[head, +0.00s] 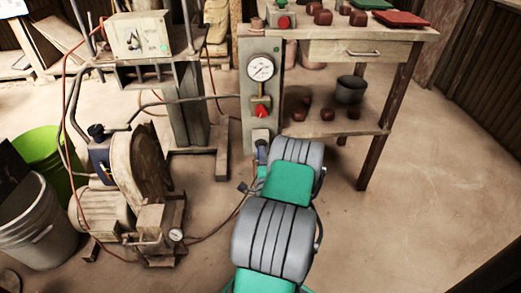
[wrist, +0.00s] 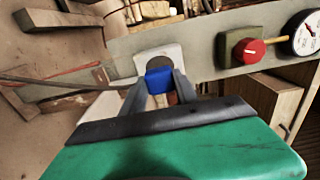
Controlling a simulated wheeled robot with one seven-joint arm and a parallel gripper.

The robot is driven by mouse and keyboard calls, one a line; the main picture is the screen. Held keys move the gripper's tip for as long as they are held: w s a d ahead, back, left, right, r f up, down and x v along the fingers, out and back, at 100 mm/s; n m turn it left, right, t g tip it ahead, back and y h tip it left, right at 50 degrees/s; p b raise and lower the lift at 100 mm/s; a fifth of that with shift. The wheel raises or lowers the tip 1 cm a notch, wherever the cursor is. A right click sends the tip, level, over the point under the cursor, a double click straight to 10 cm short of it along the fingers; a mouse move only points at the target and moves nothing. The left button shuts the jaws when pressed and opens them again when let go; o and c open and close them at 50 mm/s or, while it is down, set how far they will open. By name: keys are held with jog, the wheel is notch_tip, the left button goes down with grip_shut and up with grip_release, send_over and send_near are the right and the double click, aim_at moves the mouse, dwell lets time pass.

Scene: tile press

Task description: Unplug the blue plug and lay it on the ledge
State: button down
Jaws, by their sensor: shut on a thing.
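The blue plug (wrist: 159,80) is between the two fingers of my gripper (wrist: 161,86), which is shut on it. Right behind the plug is a pale socket plate (wrist: 172,52) with a dark round face, on the grey-green panel post. I cannot tell whether the plug is still seated in it. In the head view my gripper (head: 262,151) is at the foot of the post, just below the socket plate (head: 261,135); my arm hides most of the plug. I cannot make out for sure which surface is the ledge.
Above the socket, the post carries a red knob (head: 261,111) and a pressure gauge (head: 261,67). A wooden table (head: 400,36) with a lower shelf (head: 370,127) stands right. A motor-driven machine (head: 140,160) with hoses stands left. The floor at right is clear.

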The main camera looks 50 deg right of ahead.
jog(key=shift+b+v, duration=0.75)
jog(key=shift+v, duration=0.3)
